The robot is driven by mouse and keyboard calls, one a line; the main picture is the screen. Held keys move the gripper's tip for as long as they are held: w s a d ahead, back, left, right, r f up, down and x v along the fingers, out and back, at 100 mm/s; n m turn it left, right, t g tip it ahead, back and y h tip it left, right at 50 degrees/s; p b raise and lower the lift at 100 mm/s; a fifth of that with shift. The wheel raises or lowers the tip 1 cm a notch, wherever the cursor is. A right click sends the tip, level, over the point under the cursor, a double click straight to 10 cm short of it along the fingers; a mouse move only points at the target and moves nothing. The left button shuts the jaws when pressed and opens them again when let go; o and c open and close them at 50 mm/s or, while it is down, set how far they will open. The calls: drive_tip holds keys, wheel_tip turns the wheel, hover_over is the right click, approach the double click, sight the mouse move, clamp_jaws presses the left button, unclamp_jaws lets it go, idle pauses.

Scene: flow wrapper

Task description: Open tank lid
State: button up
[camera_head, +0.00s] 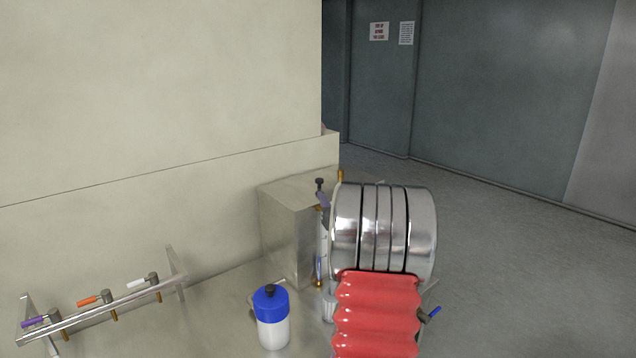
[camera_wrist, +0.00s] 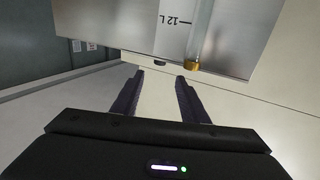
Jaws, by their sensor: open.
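A grey metal tank (camera_head: 285,225) stands against the pale wall in the head view, partly behind my arm. A sight tube with brass ends runs down its side. A small black knob (camera_head: 319,183) shows near its top; I cannot tell whether it belongs to the lid. In the wrist view the tank's face (camera_wrist: 110,25) carries an inverted "12 L" mark beside the tube (camera_wrist: 205,30) and its brass fitting (camera_wrist: 192,65). My gripper (camera_wrist: 160,76) is open with nothing between its two dark fingers, which point toward the tank. No lid shows clearly.
A white bottle with a blue cap (camera_head: 271,305) stands on the metal surface in front of the tank. A pipe rail (camera_head: 130,297) with orange, white and purple valve handles is at lower left. Open floor (camera_head: 510,260) lies at right.

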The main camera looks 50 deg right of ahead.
sight(320, 182)
drive_tip(key=shift+x, duration=6.9)
drive_tip(key=shift+c, duration=0.4)
clamp_jaws()
drive_tip(key=shift+a+f, duration=0.1)
